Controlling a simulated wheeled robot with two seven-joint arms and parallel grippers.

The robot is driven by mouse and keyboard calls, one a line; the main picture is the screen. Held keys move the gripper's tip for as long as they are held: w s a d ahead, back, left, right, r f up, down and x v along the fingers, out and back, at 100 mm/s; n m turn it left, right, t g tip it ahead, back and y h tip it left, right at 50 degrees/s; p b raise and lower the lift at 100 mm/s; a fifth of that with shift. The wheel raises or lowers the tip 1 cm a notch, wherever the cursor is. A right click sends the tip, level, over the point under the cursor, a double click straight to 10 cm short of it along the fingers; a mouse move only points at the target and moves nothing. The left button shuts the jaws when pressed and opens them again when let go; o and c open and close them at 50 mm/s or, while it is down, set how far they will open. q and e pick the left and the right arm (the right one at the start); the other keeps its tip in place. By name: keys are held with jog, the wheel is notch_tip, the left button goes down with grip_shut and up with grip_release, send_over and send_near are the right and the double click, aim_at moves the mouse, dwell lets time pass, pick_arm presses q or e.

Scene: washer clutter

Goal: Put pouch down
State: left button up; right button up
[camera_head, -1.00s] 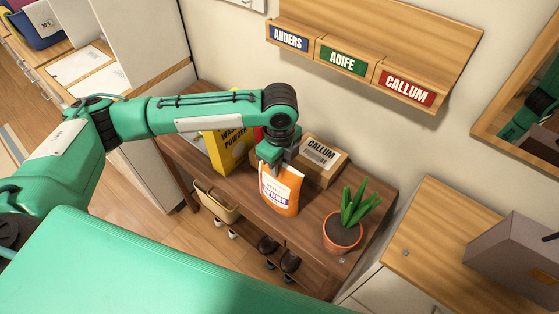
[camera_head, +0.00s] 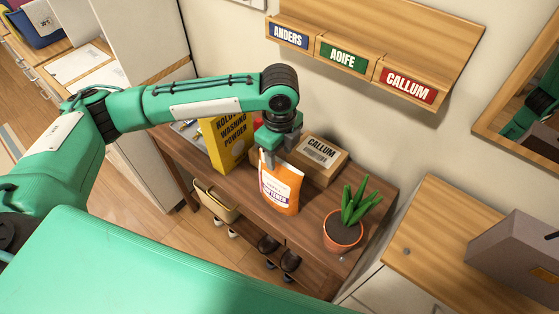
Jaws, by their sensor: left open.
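The orange and white softener pouch (camera_head: 281,187) stands upright on the dark wooden table (camera_head: 224,185), near its front edge. My left gripper (camera_head: 269,160) is just above the pouch's top edge and points down. Its jaws are open, with the pouch top close below or between the fingertips; the exact gap is hard to see. My right gripper is not in view.
A yellow washing powder box (camera_head: 229,142) stands left of the pouch, a CALLUM carton (camera_head: 320,160) behind it. A potted plant (camera_head: 343,230) stands at the right. Shoes (camera_head: 279,256) and a basket (camera_head: 215,200) are below.

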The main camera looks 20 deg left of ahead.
pick_arm(q)
notch_tip(320, 180, up, 8)
jog(key=b, duration=0.1)
jog(key=shift+r, duration=0.25)
dwell(0.4)
